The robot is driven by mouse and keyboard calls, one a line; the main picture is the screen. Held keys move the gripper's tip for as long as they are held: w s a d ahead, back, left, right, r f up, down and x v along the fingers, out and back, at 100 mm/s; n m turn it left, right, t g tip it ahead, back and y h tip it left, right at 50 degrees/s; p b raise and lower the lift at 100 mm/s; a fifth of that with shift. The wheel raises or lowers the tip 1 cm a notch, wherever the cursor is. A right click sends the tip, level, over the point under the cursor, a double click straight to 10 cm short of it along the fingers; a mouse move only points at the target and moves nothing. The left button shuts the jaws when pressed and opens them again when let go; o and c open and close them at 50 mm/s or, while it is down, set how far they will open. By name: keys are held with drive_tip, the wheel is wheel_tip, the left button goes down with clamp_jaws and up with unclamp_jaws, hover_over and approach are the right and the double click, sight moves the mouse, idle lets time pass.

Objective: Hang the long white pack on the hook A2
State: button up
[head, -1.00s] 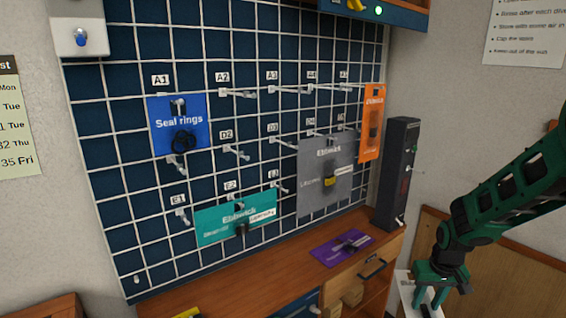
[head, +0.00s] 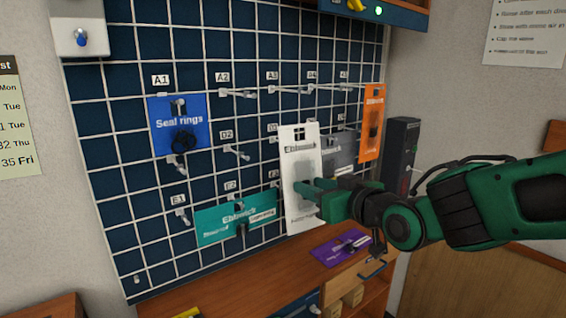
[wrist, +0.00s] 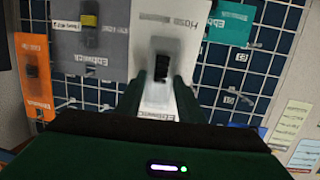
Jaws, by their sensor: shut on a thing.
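My gripper (head: 312,194) is shut on the long white pack (head: 298,150) and holds it upright in front of the grid board. The pack has a hang hole near its top and dark print. In the wrist view the white pack (wrist: 186,45) shows between the fingers, upside down, with a dark item on it. Hook A2 (head: 240,93) sticks out of the board at the upper middle, up and to the left of the pack, under its A2 label (head: 222,77). The hook is bare. The pack is apart from it.
A blue Seal rings pack (head: 178,125) hangs at A1, left of A2. A teal pack (head: 236,214) hangs low, left of the white pack. A grey pack (head: 342,150) is partly hidden behind it. An orange pack (head: 372,122) hangs right. A purple pack (head: 338,248) lies on the bench.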

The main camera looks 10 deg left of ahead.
drive_tip(key=s+a+r+n+y, duration=0.1)
drive_tip(key=s+a+r+y, duration=0.25)
drive_tip(key=s+r, duration=0.4)
drive_tip(key=x, duration=1)
drive_tip(key=shift+a+f+h, duration=0.25)
drive_tip(key=shift+f+h, duration=0.1)
drive_tip(key=shift+f, duration=0.2)
idle(0.4)
drive_tip(key=shift+w, duration=0.1)
idle(0.4)
drive_tip(key=o, duration=1.2)
drive_tip(key=shift+c, duration=0.2)
